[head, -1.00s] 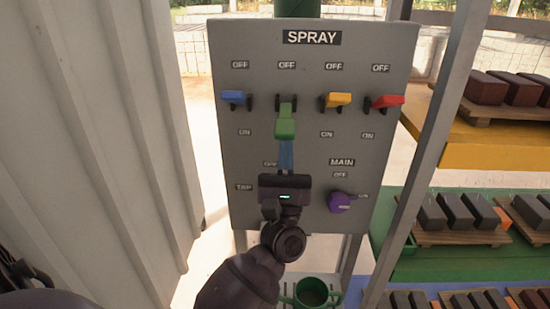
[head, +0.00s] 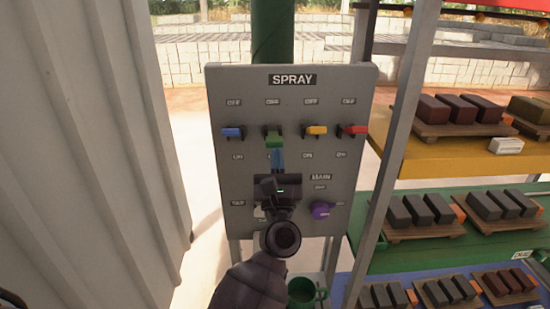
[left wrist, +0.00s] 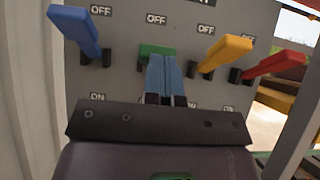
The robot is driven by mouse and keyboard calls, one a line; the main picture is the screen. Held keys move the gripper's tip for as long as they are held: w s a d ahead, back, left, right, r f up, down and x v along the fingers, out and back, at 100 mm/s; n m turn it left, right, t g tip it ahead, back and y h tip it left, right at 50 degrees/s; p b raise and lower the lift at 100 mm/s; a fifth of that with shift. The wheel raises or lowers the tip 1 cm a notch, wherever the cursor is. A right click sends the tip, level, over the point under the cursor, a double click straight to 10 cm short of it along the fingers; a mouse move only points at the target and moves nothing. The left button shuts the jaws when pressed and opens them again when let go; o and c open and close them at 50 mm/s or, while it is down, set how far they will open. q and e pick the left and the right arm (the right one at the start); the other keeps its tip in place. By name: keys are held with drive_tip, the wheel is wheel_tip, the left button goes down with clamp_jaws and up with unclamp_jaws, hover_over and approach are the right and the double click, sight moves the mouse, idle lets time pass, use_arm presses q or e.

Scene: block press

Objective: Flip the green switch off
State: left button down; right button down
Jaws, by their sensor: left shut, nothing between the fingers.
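The green switch (head: 274,139) is second from the left in the row on the grey SPRAY panel (head: 358,100). Its lever sits lower than its neighbours in the head view. My left gripper (head: 277,158) is shut and empty, with its blue fingertips just below the green lever. In the left wrist view the shut fingers (left wrist: 164,75) reach up to the green switch (left wrist: 156,49) and cover part of it. They look to be at or against its lever; I cannot tell if they touch. My right gripper is not in view.
The blue switch (head: 232,132) is left of the green one; the yellow switch (head: 316,130) and red switch (head: 353,129) are right. A purple MAIN knob (head: 321,210) sits lower right. A green mug (head: 303,291) stands below. A block shelf (head: 425,164) is right, a corrugated wall (head: 90,150) left.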

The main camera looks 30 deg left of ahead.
sight(276, 144)
use_arm(q)
drive_tip(key=shift+r, duration=0.8)
drive_tip(key=shift+w+a+r+p, duration=0.1)
drive_tip(key=shift+r+p, duration=0.4)
drive_tip(key=shift+r, duration=0.35)
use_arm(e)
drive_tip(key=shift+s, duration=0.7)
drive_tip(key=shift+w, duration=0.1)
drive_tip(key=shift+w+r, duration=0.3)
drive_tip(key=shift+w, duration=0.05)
